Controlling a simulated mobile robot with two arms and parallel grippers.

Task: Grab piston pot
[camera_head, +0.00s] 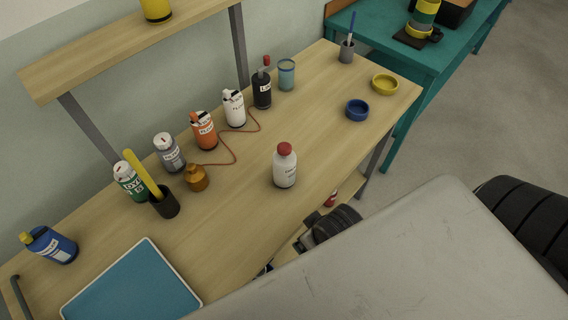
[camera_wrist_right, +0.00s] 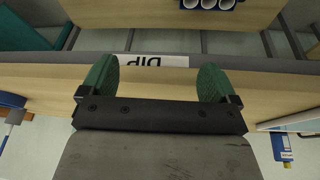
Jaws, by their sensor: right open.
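No label readable as "piston pot" shows. A small squat orange-brown pot with a knob top (camera_head: 196,178) stands upright on the wooden bench, beside a black cup. A white bottle with a red cap (camera_head: 285,166) stands alone nearer the front edge. I cannot tell for certain which is the piston pot. My right gripper (camera_wrist_right: 156,82) shows in the right wrist view with its green fingers wide apart and nothing between them. It faces the bench's front edge and a label reading "DIP". My left gripper is not in view.
Several labelled bottles line the wooden bench's (camera_head: 237,205) back, with a red-brown cord among them. A black cup (camera_head: 164,202) holds a yellow stick. A blue tray (camera_head: 133,285) lies front left; a blue dish (camera_head: 357,110) and yellow dish (camera_head: 384,84) lie right. A shelf (camera_head: 130,48) overhangs the back.

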